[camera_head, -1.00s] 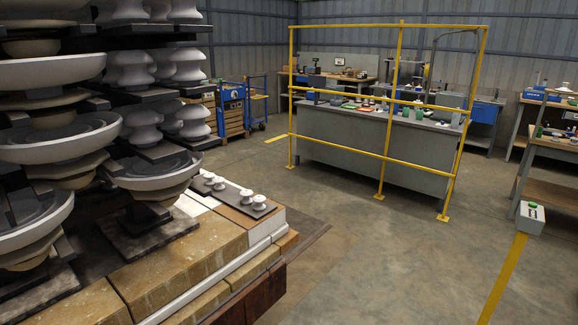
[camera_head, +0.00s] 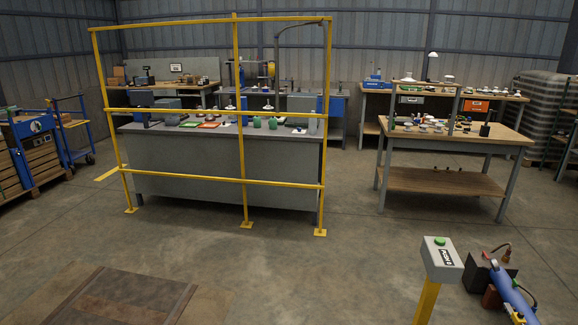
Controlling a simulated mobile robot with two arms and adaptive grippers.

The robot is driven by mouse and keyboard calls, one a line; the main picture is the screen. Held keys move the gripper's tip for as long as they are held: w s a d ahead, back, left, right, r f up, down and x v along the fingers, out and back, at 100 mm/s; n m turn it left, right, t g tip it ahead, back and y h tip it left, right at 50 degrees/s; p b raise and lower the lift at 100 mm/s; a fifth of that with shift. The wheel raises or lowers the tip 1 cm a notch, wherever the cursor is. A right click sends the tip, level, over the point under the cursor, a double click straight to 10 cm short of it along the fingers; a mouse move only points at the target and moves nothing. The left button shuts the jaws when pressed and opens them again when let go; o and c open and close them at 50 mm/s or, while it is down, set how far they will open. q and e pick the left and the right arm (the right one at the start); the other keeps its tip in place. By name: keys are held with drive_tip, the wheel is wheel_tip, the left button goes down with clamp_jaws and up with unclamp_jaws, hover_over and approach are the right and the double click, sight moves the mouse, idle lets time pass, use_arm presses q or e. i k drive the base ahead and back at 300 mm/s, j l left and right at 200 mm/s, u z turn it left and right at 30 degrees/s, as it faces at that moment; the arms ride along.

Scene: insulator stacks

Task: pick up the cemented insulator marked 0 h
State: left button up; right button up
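No marking "0 h" can be read at this distance, so I cannot tell which piece is the cemented insulator. Small pale pieces that may be insulators stand on the wooden workbench (camera_head: 453,139) at the right. More small pieces sit on the long grey bench (camera_head: 223,170) behind the yellow rail, among green and red items. Neither of my grippers is in view.
A yellow guard rail (camera_head: 246,182) stands before the grey bench. A grey button box (camera_head: 441,257) on a yellow post stands at the lower right, near a blue and black device (camera_head: 511,294). A blue cart (camera_head: 36,145) is at the left. Middle floor is clear.

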sight(269, 107)
drive_tip(key=i+u, duration=0.15)
drive_tip(key=i, duration=0.35)
drive_tip(key=i+u, duration=0.15)
drive_tip(key=i, duration=0.4)
drive_tip(key=i+u, duration=0.2)
drive_tip(key=i, duration=0.35)
drive_tip(key=i+l+u, duration=0.15)
drive_tip(key=i, duration=0.35)
drive_tip(key=i+l+u, duration=0.15)
drive_tip(key=i, duration=0.35)
drive_tip(key=i+z, duration=0.1)
drive_tip(key=i, duration=0.45)
drive_tip(key=i+j+z, duration=0.1)
drive_tip(key=i, duration=0.45)
drive_tip(key=i+j+z, duration=0.1)
drive_tip(key=i, duration=0.4)
drive_tip(key=i+j+z, duration=0.1)
drive_tip(key=i, duration=0.45)
drive_tip(key=i+j, duration=0.3)
drive_tip(key=i, duration=0.2)
drive_tip(key=i+j+z, duration=0.15)
drive_tip(key=i+z, duration=0.2)
drive_tip(key=i, duration=0.15)
drive_tip(key=i+j+z, duration=0.35)
drive_tip(key=i+l, duration=0.05)
drive_tip(key=i, duration=0.05)
